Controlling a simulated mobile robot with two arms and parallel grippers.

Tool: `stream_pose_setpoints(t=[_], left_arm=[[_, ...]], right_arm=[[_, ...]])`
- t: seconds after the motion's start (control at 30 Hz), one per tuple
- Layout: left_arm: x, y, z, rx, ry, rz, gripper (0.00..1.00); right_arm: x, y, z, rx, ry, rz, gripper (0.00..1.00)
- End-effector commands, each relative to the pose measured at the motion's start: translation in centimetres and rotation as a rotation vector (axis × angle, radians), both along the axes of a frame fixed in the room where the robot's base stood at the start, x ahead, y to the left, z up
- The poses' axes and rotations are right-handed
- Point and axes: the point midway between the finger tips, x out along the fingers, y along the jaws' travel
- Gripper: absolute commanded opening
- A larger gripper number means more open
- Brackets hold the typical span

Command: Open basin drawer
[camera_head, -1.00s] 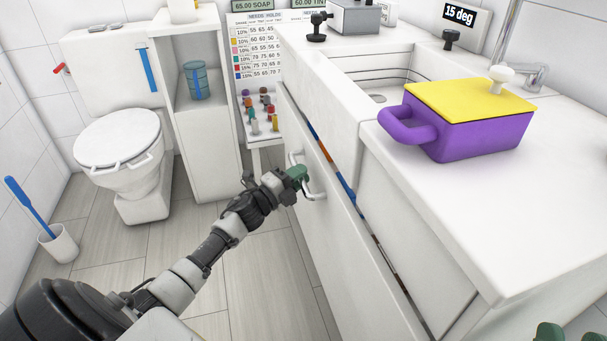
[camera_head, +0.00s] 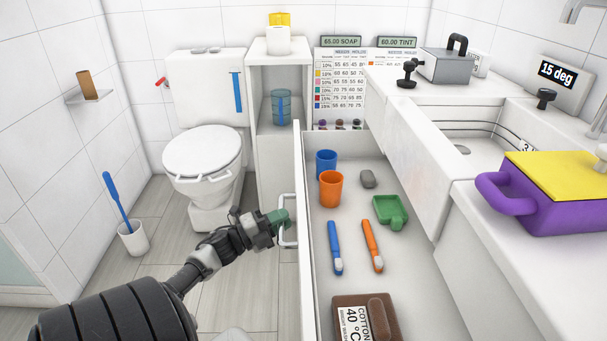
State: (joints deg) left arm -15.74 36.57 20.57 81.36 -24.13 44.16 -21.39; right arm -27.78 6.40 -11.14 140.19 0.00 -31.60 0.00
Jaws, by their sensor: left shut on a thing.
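The basin drawer (camera_head: 306,245) is pulled well out from the white basin cabinet (camera_head: 415,165), and its inside shows. It holds a blue cup (camera_head: 326,162), an orange cup (camera_head: 331,189), a grey stone-like piece (camera_head: 368,178), a green tray (camera_head: 390,211), a blue toothbrush (camera_head: 335,247), an orange toothbrush (camera_head: 372,245) and a brown box (camera_head: 362,322) with a "COTTON 40 °C" label. My left gripper (camera_head: 282,220) is shut on the white drawer handle (camera_head: 288,222) on the drawer's front. My right gripper is out of view.
A purple pot with a yellow lid (camera_head: 555,195) stands on the counter beside the sink. A toilet (camera_head: 203,165) and a brush holder (camera_head: 133,238) stand at the left. Floor (camera_head: 165,255) between them and the drawer is clear.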

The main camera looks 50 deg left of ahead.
Motion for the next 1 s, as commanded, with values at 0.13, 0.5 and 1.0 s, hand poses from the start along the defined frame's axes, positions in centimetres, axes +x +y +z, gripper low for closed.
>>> stream_pose_setpoints(t=[0.13,0.5,1.0], left_arm=[[-1.2,0.9,-0.1,0.0,0.003,-0.001,0.0],[-1.9,1.5,-0.2,0.0,0.002,-0.001,0.0],[-1.8,1.5,-0.1,-0.001,0.001,0.0,0.43]], right_arm=[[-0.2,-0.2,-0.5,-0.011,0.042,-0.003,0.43],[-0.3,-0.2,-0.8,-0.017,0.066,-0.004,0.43],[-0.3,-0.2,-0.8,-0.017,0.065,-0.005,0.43]])
